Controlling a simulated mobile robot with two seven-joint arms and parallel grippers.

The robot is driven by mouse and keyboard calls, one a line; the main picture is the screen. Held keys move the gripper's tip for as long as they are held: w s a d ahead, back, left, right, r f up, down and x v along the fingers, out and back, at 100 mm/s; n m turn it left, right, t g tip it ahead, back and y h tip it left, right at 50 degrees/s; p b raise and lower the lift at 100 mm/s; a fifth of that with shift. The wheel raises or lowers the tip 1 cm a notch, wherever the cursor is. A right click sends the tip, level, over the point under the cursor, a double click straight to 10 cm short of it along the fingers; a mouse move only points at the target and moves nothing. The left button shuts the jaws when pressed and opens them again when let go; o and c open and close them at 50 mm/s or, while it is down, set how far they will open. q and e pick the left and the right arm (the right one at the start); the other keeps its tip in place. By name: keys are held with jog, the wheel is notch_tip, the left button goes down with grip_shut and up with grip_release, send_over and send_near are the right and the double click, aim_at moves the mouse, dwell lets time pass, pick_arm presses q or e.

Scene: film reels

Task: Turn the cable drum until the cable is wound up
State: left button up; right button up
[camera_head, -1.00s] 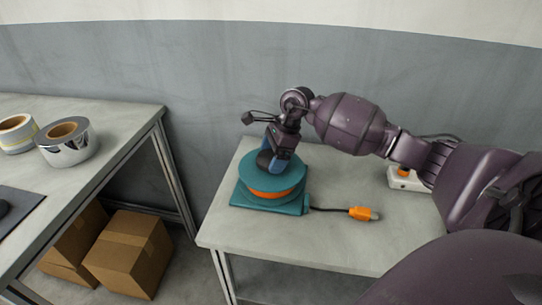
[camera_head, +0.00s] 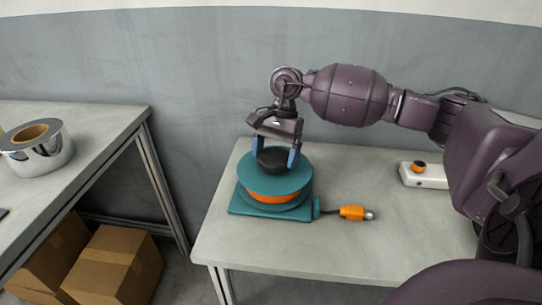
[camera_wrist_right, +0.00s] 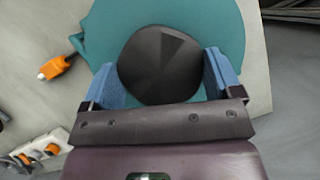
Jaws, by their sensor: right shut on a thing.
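The teal cable drum (camera_head: 247,202) stands on the light table, with orange cable (camera_head: 275,196) wound between its discs. A black knob (camera_head: 272,163) sits on top; it also shows in the right wrist view (camera_wrist_right: 160,65). My right gripper (camera_head: 275,160) reaches down from above with its blue fingers on either side of the knob, shut on it. In the right wrist view the fingers (camera_wrist_right: 163,78) flank the knob. The orange cable plug (camera_head: 352,213) lies close to the drum's base on its right side, with hardly any cable showing. My left gripper is not in view.
A white socket strip (camera_head: 432,181) with an orange plug (camera_head: 418,167) lies at the table's right. A second table at the left holds a silver tape roll (camera_head: 38,154). Cardboard boxes (camera_head: 121,264) stand on the floor below. The drum table's front is clear.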

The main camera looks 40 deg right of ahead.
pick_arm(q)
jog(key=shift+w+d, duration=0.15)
pick_arm(e)
jog(key=shift+n, duration=0.5)
jog(key=o, duration=1.1)
jog(key=shift+r, duration=0.1)
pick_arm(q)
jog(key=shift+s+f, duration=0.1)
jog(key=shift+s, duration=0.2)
pick_arm(e)
jog(key=v, duration=1)
jog(key=shift+w+r, duration=0.2)
jog(key=shift+r, duration=0.15)
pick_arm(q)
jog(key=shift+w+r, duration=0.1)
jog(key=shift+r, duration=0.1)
